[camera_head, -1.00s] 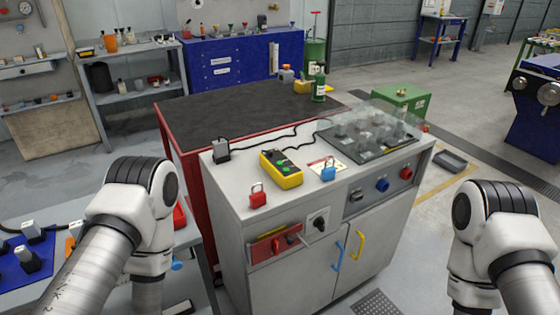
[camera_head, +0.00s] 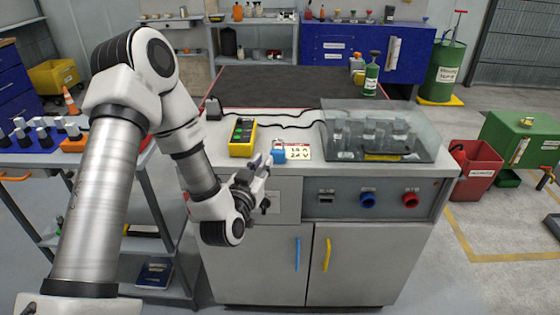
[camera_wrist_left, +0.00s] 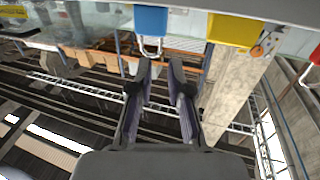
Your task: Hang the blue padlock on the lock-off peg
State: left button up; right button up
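The blue padlock (camera_head: 279,157) stands on the cabinet's top near its front edge, beside a white label card. In the left wrist view, which looks inverted, the blue padlock (camera_wrist_left: 150,18) is at the top, its shackle pointing down in the picture. My left gripper (camera_head: 262,166) is just left of the padlock in the head view. Its fingers (camera_wrist_left: 160,66) are apart and empty in the left wrist view, close to the shackle. I cannot make out the lock-off peg; my arm and gripper cover part of the front panel. My right gripper is out of view.
A yellow control box (camera_head: 242,137) stands left of the padlock. A red padlock (camera_wrist_left: 315,55) shows at the wrist view's edge. A clear cover (camera_head: 380,135) takes up the top's right side. Blue (camera_head: 368,200) and red (camera_head: 410,200) knobs stick out of the front panel.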

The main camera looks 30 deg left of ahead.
aim_at(272, 148)
pick_arm(q)
jog(key=x, duration=0.3)
jog(key=p+x, duration=0.1)
jog(key=x, duration=0.2)
jog(key=shift+w+a+r, duration=0.1)
jog(key=shift+w+r, duration=0.1)
jog(key=shift+w, duration=0.15)
jog(key=shift+w+a+f, duration=0.1)
jog(key=shift+w, duration=0.15)
jog(key=shift+a, duration=0.1)
grip_shut()
